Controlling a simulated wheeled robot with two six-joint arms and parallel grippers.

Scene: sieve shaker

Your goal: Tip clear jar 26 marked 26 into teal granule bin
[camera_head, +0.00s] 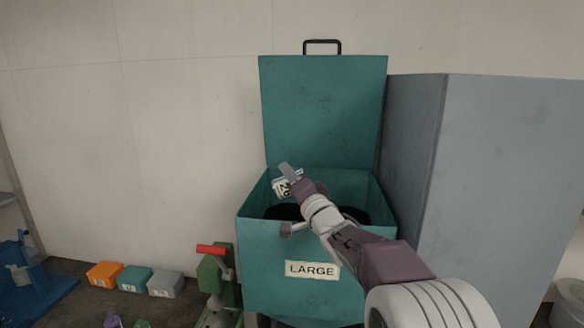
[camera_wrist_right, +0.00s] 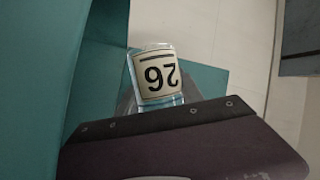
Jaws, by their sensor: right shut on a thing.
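The teal granule bin (camera_head: 255,240) stands in the middle of the head view, its lid (camera_head: 325,110) raised against the wall and a LARGE label on its front. Dark material shows inside. My right gripper (camera_head: 291,180) is over the bin's opening, shut on clear jar 26 (camera_head: 281,188). The jar appears tilted; gripper and arm hide part of it. In the right wrist view the jar (camera_wrist_right: 155,75) shows its 26 label upside down, with teal walls beside it. I cannot tell whether anything is in the jar. My left gripper is not in view.
A large grey cabinet (camera_head: 500,180) stands close on the bin's right. A green device with a red handle (camera_head: 211,250) is at its left. Small orange (camera_head: 104,274), teal (camera_head: 135,279) and grey (camera_head: 165,285) boxes lie farther left, near a blue device (camera_head: 35,285).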

